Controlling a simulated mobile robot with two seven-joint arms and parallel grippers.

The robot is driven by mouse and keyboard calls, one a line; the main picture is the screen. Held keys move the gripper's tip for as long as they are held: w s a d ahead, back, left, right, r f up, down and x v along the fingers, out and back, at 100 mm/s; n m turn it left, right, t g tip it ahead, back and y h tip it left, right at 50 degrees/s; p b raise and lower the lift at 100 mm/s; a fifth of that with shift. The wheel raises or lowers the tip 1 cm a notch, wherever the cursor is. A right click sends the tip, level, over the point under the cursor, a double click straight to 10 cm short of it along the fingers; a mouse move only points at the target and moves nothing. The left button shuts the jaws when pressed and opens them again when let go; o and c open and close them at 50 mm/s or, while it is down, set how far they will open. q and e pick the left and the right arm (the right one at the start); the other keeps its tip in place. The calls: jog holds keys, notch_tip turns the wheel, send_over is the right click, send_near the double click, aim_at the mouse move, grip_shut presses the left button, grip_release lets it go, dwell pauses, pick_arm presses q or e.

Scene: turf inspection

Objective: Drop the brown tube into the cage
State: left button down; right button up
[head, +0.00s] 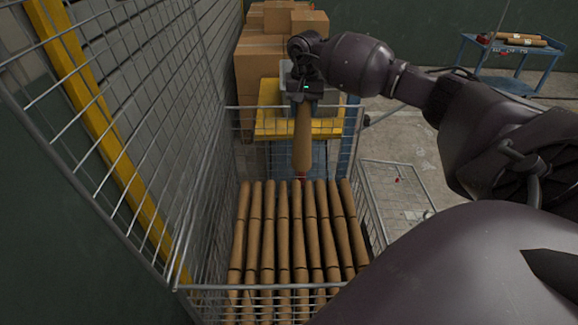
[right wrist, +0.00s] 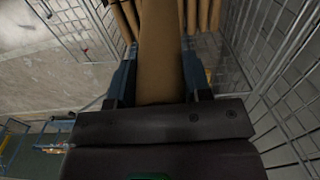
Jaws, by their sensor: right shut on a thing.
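A brown tube (head: 303,138) hangs from my right gripper (head: 304,97), which is shut on its upper end. The tube points down over the far part of the wire cage (head: 362,236). In the right wrist view the held tube (right wrist: 160,50) runs between the two fingers of my right gripper (right wrist: 159,85). Several brown tubes (head: 284,235) lie side by side inside the cage, below and nearer than the held one. I cannot tell whether the held tube's lower end touches them. My left gripper is not in view.
A tall mesh panel (head: 150,110) with a yellow post (head: 85,90) stands along the left. Cardboard boxes (head: 262,60) and a yellow-topped stand (head: 268,125) are behind the cage. A blue cart (head: 510,58) with tubes stands at the far right.

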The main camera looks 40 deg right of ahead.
aim_at(303, 119)
jog(key=shift+f, duration=1.7)
jog(key=o, duration=1.2)
notch_tip(303, 119, up, 11)
jog(key=shift+f, duration=0.1)
